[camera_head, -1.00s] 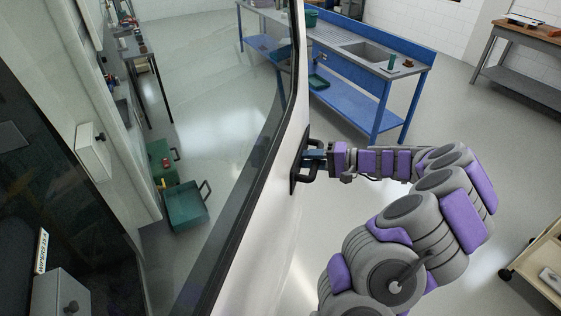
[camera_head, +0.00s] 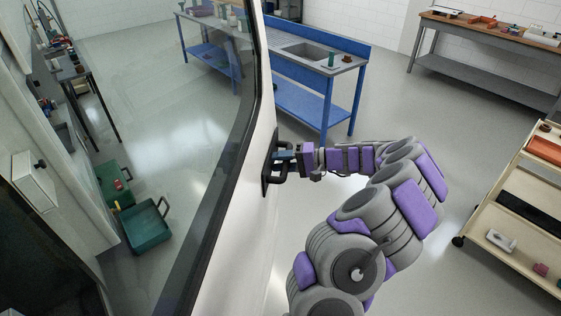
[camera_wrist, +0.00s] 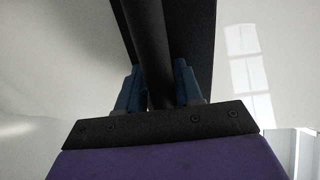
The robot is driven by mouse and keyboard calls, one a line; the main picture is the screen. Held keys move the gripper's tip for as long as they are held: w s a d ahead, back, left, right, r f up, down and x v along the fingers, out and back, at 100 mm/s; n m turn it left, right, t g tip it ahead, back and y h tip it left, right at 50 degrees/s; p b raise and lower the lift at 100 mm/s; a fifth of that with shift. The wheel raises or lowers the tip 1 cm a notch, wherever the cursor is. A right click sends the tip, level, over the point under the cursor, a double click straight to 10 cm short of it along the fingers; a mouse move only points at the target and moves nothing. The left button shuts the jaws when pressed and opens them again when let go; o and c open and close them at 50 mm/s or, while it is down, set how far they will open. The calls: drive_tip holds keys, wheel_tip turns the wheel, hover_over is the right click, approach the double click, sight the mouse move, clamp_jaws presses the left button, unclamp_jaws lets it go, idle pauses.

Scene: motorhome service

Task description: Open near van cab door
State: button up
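The near van cab door (camera_head: 232,225) is a white panel with a dark-edged window, seen at a steep angle left of my arm in the head view. Its black handle (camera_head: 267,172) stands out from the panel on a dark backing. My gripper (camera_head: 285,156) is at this handle, with the arm reaching in from the right. In the wrist view the dark handle bar (camera_wrist: 156,60) runs up between the two blue fingers of my gripper (camera_wrist: 158,88). The fingers sit close against it on both sides. The door's latch and hinges are not visible.
A blue bench with a sink (camera_head: 310,52) stands beyond the door. A cream cart (camera_head: 510,220) is at the right, and a wooden-topped workbench (camera_head: 480,30) is at the back right. Green bins (camera_head: 145,228) show left, through the glass. The floor between bench and cart is clear.

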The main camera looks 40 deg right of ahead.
drive_tip(key=shift+d, duration=0.1)
drive_tip(key=shift+s+d+r, duration=0.2)
drive_tip(key=shift+s+d, duration=0.1)
drive_tip(key=p+v, duration=0.2)
drive_tip(key=v, duration=1.4)
drive_tip(key=shift+d+p, duration=0.25)
drive_tip(key=shift+p, duration=0.15)
drive_tip(key=shift+s+f, duration=0.1)
